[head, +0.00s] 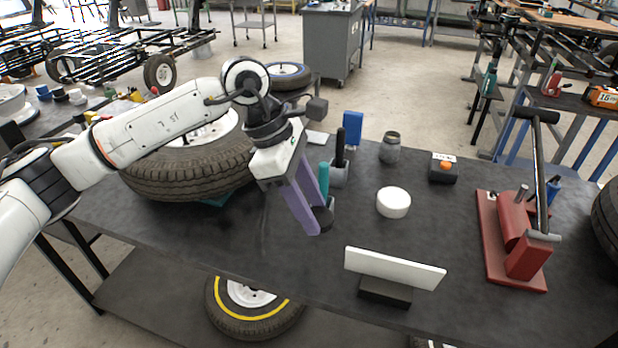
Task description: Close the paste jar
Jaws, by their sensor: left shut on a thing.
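A grey jar (390,148) with a dark open-looking mouth stands upright towards the back of the dark workbench (270,250). A low white round tub or lid (393,202) lies in front of it; I cannot tell which. My left gripper (317,226) points down over the bench, left of both, its purple fingers shut on a dark round disc-like thing (326,216). The fingers partly hide this thing, and I cannot tell whether it is the jar's lid. My right gripper is out of view.
Behind my left gripper stand a teal item (324,178), a grey cup with a black handle (339,172) and a blue box (352,128). A white panel on a dark base (394,267) stands in front; a red press (515,235) is right. A tyre (190,170) lies left.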

